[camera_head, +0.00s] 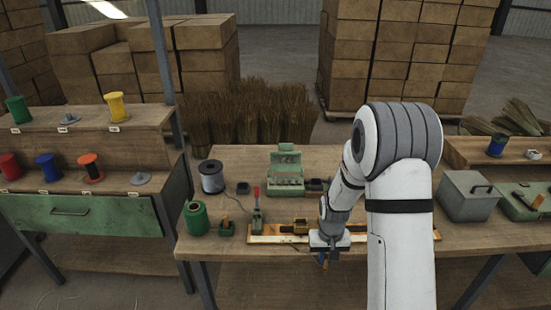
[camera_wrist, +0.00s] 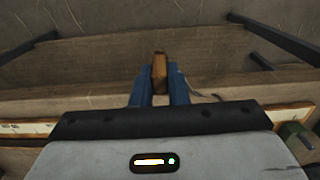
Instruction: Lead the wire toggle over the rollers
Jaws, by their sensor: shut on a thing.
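My gripper (camera_head: 325,259) is at the front edge of the workbench, in front of the long wooden strip. In the wrist view its two blue fingers (camera_wrist: 160,92) are shut on a small brown wooden toggle (camera_wrist: 160,70), which sticks out beyond the fingertips. A thin wire (camera_wrist: 207,94) shows to the right of the fingers. A grey wire spool (camera_head: 211,177) stands at the bench's back left. A green roller unit (camera_head: 286,172) stands at the back middle, left of my gripper. The wire's full path is too fine to follow.
The wooden strip (camera_head: 268,239) runs along the front edge. A grey metal box (camera_head: 466,195) stands at the right. My arm hides part of the bench's right half.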

